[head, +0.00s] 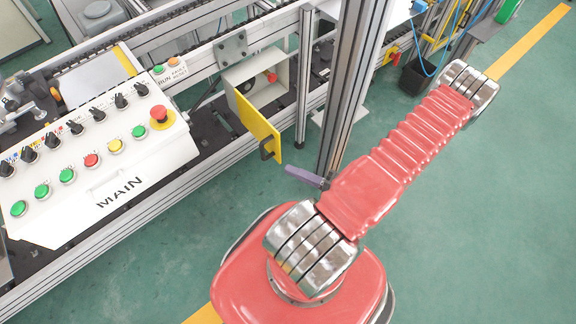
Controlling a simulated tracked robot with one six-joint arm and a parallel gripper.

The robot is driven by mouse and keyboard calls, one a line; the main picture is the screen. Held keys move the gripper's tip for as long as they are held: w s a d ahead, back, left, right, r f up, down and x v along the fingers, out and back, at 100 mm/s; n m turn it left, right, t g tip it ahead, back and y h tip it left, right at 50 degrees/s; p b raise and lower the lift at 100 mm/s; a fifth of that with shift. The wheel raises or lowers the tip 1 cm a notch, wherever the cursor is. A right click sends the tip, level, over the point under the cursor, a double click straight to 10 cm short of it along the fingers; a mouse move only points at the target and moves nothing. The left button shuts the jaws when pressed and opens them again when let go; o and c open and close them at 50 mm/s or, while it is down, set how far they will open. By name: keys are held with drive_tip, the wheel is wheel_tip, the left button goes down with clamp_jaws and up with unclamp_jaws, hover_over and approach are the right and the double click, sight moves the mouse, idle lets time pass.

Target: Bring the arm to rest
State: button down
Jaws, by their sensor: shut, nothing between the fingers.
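My red arm stands at the lower middle on its rounded base. Its ribbed red link runs up and right to a silver joint near the blue cable. The rest of the arm past that joint is hidden or out of frame. I do not clearly see my gripper. A small purple bar (304,177) with a dark end sticks out left of the red link, by the foot of the metal post. I cannot tell whether it belongs to my gripper. I see nothing held.
A white MAIN control panel (100,165) with buttons and knobs stands on an aluminium-framed line at left. A yellow plate (259,128) and a tall metal post (352,75) stand close left of the arm. A black bin (415,78) is behind. Green floor (490,220) at right is clear.

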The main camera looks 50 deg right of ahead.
drive_tip(key=shift+s, duration=0.8)
